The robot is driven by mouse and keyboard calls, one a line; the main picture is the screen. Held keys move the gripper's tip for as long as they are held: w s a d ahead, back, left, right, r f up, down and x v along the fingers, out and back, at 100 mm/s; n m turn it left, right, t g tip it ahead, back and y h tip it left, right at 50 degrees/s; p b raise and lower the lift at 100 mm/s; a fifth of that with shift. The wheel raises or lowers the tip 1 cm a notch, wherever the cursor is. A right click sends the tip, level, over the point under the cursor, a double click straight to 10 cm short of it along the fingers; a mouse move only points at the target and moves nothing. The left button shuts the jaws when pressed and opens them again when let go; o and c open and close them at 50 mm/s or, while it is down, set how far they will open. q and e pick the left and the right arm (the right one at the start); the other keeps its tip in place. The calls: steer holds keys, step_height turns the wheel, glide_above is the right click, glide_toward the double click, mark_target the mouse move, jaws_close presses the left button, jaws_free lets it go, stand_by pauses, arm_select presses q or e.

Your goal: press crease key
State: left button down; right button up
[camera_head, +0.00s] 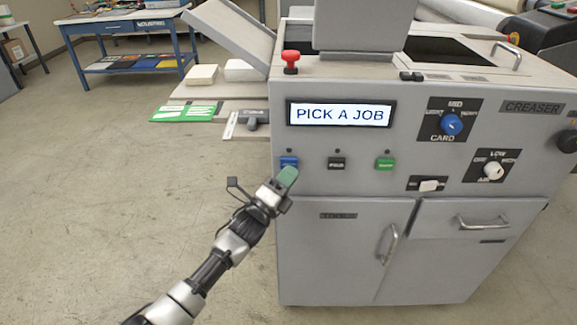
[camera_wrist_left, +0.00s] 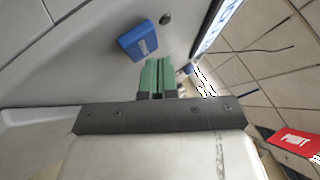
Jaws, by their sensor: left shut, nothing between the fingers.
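The grey creaser machine (camera_head: 340,240) has a row of three keys under its lit display, which reads "PICK A JOB" (camera_head: 339,114). The keys are a blue key (camera_head: 289,161) at the left, a black key (camera_head: 336,163) in the middle and a green key (camera_head: 385,163) at the right. Their lettering is too small to read surely. My left gripper (camera_head: 288,176) has green fingertips, shut and empty, just below the blue key. In the left wrist view, the fingertips (camera_wrist_left: 157,75) are beside the blue key (camera_wrist_left: 138,41). I cannot tell whether they touch. My right gripper is not in view.
A red knob (camera_head: 290,61) stands on the top left edge. A card dial (camera_head: 451,124), an air dial (camera_head: 492,170) and a white switch (camera_head: 429,186) sit to the right. Door handles (camera_head: 388,243) protrude below. Open floor lies to the left.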

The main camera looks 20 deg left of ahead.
arm_select(q)
steer(key=shift+w+a, duration=0.1)
steer(key=shift+w, duration=0.1)
steer(key=shift+w+b, duration=0.3)
steer(key=shift+b, duration=0.05)
stand_by(0.4)
steer(key=shift+s, duration=0.15)
steer(key=shift+s+p, duration=0.45)
steer(key=shift+s, duration=0.15)
steer(key=s+d+p, duration=0.2)
steer(key=s+p, duration=0.1)
steer(key=s, duration=0.2)
steer(key=shift+s, duration=0.4)
stand_by(0.3)
